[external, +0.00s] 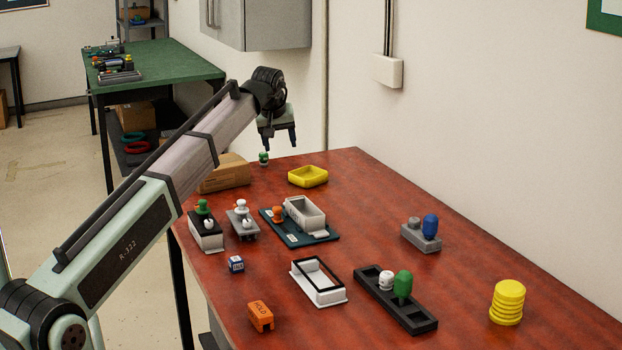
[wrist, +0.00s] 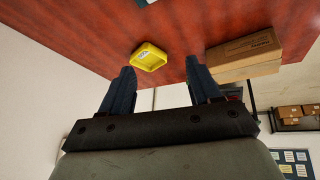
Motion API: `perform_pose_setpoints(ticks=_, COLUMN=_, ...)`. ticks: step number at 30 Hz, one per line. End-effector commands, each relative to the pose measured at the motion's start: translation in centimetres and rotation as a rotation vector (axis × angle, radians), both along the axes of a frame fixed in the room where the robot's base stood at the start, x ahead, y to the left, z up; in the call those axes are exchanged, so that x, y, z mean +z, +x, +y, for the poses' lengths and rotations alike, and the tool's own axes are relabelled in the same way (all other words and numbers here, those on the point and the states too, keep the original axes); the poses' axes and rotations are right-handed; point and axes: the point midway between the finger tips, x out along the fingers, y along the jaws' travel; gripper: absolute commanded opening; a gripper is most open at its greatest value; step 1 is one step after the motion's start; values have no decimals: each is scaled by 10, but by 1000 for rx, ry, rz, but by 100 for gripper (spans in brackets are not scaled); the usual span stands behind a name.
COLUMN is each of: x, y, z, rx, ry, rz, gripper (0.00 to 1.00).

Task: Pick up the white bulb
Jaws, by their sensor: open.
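A white bulb-like piece (external: 386,280) sits in the black slotted tray (external: 418,325), beside a green bulb (external: 403,285). I cannot tell for certain which is the white bulb. My gripper (external: 280,146) is open and empty, raised above the far end of the table, well away from the black tray. In the wrist view my gripper (wrist: 160,68) has its fingers apart with nothing between them; no white bulb shows there.
A yellow tray (external: 308,177) and cardboard box (external: 224,175) lie near the far end. A teal board with a grey bin (external: 305,213), a white open frame (external: 319,284), an orange block (external: 261,317), a blue bulb (external: 430,225) and stacked yellow discs (external: 508,302) stand around. The wall borders the right.

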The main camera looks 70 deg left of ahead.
Motion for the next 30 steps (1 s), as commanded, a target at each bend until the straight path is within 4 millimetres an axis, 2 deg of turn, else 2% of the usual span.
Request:
perform_pose_setpoints(ticks=1, x=-2, y=13, z=-30, rx=5, ry=-33, rz=-1, gripper=62)
perform_pose_setpoints(ticks=9, x=-8, y=56, z=-168, rx=79, ry=-200, rz=22, gripper=62)
perform_pose_setpoints(ticks=15, x=-12, y=71, z=-272, rx=140, ry=-303, rz=70, gripper=62)
perform_pose_setpoints(ticks=21, x=-12, y=70, z=-371, rx=206, ry=-378, rz=136, gripper=62)
perform_pose_setpoints(ticks=24, x=-12, y=66, z=-413, rx=238, ry=-402, rz=171, gripper=62)
perform_pose_setpoints(ticks=27, x=-11, y=61, z=-444, rx=266, ry=-416, rz=198, gripper=62)
perform_pose_setpoints(ticks=30, x=-11, y=56, z=-465, rx=285, ry=-425, rz=218, gripper=62)
